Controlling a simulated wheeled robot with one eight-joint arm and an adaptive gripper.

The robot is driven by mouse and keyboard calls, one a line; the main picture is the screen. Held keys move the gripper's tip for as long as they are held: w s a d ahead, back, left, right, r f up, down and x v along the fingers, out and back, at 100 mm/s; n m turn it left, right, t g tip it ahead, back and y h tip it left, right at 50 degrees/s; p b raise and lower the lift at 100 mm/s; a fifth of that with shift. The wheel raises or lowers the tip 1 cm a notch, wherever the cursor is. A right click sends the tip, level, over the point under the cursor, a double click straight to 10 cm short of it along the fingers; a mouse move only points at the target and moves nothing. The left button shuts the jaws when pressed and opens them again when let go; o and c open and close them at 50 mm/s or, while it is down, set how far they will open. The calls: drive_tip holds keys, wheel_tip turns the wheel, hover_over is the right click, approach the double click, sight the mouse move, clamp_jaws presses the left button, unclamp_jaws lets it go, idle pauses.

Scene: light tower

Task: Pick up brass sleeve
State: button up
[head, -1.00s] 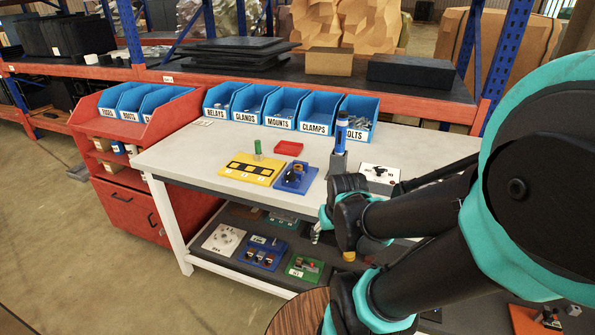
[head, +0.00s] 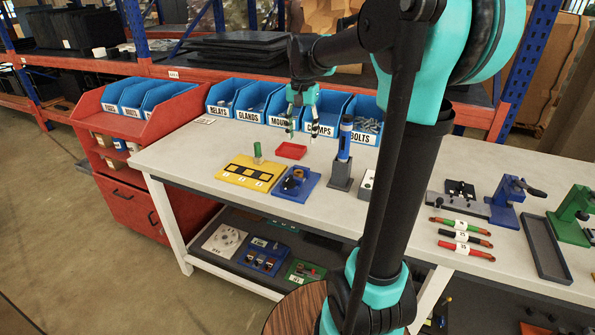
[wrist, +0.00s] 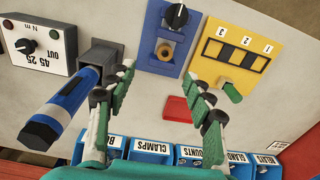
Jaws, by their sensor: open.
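A small brass-coloured ring, which looks like the brass sleeve (wrist: 165,50), sits on a blue fixture (wrist: 150,44) beside a black knob (wrist: 177,16) in the wrist view. In the head view the blue fixture (head: 311,183) lies on the worktable, right of a yellow tray; the sleeve is too small there to tell clearly. My gripper (head: 302,133) is above the back of the table, fingers pointing down, open and empty.
A blue-and-black tool (head: 344,138) stands upright in a grey holder, close right of the fixture. A yellow tray (head: 222,177) with a green peg and a red tray (head: 291,151) are near. Blue bins (head: 290,102) line the back edge. Fixtures and coloured rods (head: 465,225) lie farther right.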

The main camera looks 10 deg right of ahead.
drive_tip(key=w+r, duration=0.2)
hover_over(299, 168)
drive_tip(key=s, duration=0.2)
drive_tip(key=f, duration=1.2)
drive_tip(key=shift+a, duration=0.2)
drive_tip(key=shift+w+f, duration=0.2)
drive_tip(key=shift+f, duration=2.5)
clamp_jaws()
drive_tip(key=shift+r, duration=0.1)
